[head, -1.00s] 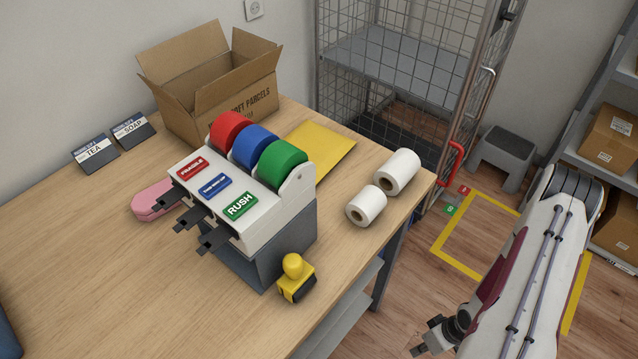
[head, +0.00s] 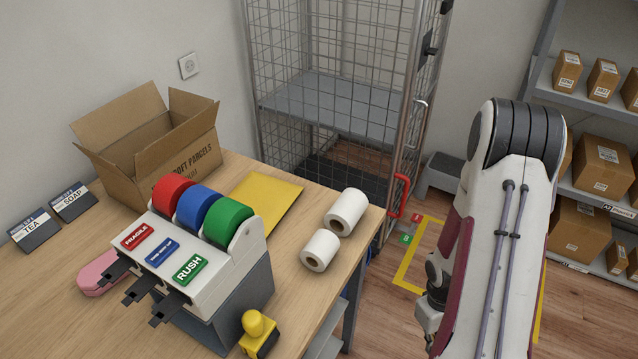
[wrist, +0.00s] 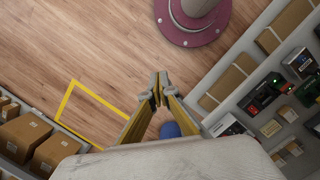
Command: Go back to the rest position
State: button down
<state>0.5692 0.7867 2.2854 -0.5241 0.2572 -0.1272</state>
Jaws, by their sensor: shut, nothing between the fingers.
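My gripper (wrist: 159,88) shows in the wrist view with its two fingertips together and nothing between them, above the wood floor. In the head view my arm is folded on the right, off the counter, and hides most of the gripper. The tape dispenser stands on the counter (head: 60,300) with red (head: 174,194), blue (head: 199,208) and green (head: 229,221) rolls. My gripper is apart from all of these.
An open carton (head: 165,165), a yellow envelope (head: 265,200), white rolls (head: 346,211) and a yellow stamp (head: 258,333) are on the counter. A wire cage (head: 330,100) stands behind. Shelves with parcels (head: 590,230) are at the right. Open floor shows in the wrist view (wrist: 70,50).

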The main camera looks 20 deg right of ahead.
jog(key=s+a+r+t, duration=0.1)
jog(key=a+r, duration=0.5)
jog(key=r, duration=0.7)
jog(key=s+a+r+t, duration=0.1)
jog(key=a+r+t, duration=0.3)
jog(key=r, duration=0.9)
jog(key=s+a+r+t, duration=0.1)
jog(key=a+r+t, duration=0.1)
jog(key=a+r, duration=0.8)
notch_tip(320, 180, up, 4)
jog(key=shift+s+a+r+m+t, duration=0.1)
jog(key=shift+s+a+m+t, duration=0.15)
jog(key=shift+m+t, duration=0.15)
